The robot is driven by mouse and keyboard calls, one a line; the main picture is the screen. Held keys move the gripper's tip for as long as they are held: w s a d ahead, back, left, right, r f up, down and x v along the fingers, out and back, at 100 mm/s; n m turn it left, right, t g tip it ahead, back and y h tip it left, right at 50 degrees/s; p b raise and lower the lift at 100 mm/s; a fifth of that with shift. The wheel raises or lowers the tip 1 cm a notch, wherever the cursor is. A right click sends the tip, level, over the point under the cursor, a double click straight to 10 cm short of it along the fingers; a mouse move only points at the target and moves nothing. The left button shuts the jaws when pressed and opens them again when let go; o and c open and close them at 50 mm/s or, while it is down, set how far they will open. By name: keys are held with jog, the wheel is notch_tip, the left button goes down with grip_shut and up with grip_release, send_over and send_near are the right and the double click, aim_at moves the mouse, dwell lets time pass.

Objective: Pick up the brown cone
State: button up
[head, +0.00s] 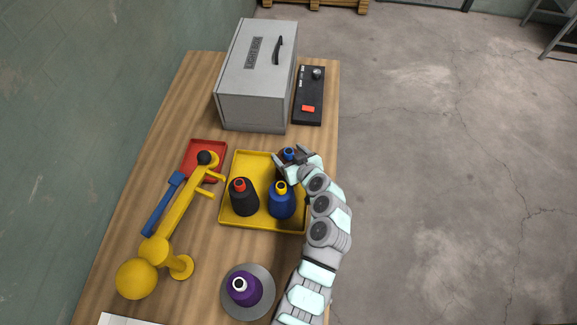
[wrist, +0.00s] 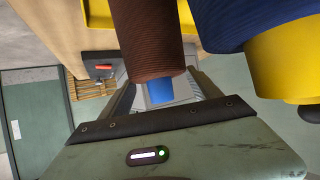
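The brown cone (wrist: 150,38) has a blue tip (wrist: 160,90) and is large in the wrist view. In the head view its blue tip (head: 289,153) shows at the far right corner of the yellow tray (head: 252,157), and my gripper hides most of its body. My gripper (head: 293,157) is at the cone's top, with its fingers apart on either side of the tip. In the wrist view the fingers (wrist: 165,88) also stand apart, and I see no clear grip on the cone.
A black cone (head: 244,198) with a red tip and a blue cone (head: 281,203) with a yellow tip stand close by in the tray. A purple cone (head: 245,288) stands on a grey disc. A yellow lamp-like arm (head: 178,217), grey light box (head: 255,85) and black panel (head: 308,92) surround the tray.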

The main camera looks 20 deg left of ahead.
grip_shut()
dwell(0.6)
